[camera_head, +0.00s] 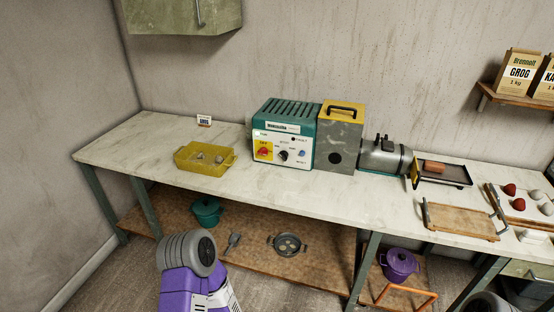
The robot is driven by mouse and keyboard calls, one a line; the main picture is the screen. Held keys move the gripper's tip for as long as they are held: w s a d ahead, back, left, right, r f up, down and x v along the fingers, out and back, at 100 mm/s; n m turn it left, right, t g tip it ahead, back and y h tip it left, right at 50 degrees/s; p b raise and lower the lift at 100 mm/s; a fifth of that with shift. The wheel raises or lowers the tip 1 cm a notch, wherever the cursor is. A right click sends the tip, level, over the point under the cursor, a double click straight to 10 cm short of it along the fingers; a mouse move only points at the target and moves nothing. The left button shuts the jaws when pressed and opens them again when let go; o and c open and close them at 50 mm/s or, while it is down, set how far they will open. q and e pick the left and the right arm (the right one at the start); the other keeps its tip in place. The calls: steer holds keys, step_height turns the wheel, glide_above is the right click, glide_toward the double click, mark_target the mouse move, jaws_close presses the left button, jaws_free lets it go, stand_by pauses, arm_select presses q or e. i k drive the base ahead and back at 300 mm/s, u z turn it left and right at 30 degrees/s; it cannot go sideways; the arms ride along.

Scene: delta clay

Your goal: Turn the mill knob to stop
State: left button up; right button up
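The mill's control box (284,138) is a teal and white unit on the long bench. Its front has a red knob (264,151) on a yellow plate at the left. A black knob (283,156) with a white pointer sits in the middle, and a blue button (302,153) at the right. The labels and exact knob settings are too small to read. A grey mill housing (340,138) with a yellow top and black handle stands against the box's right side. Neither gripper shows; only my purple and grey arm parts appear low in the picture, apart from the mill.
A yellow tray (184,166) with small lumps sits left of the box. A grey motor (386,158), dark tray (446,180) and wooden tray (461,222) lie to the right. Bare bench lies before the box. A wall cabinet (180,12) hangs at upper left.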

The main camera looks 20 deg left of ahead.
mark_target(283, 154)
steer(key=u, duration=0.5)
steer(key=k, duration=0.6)
steer(key=u, duration=1.35)
steer(key=i, duration=1.95)
steer(key=z, duration=0.95)
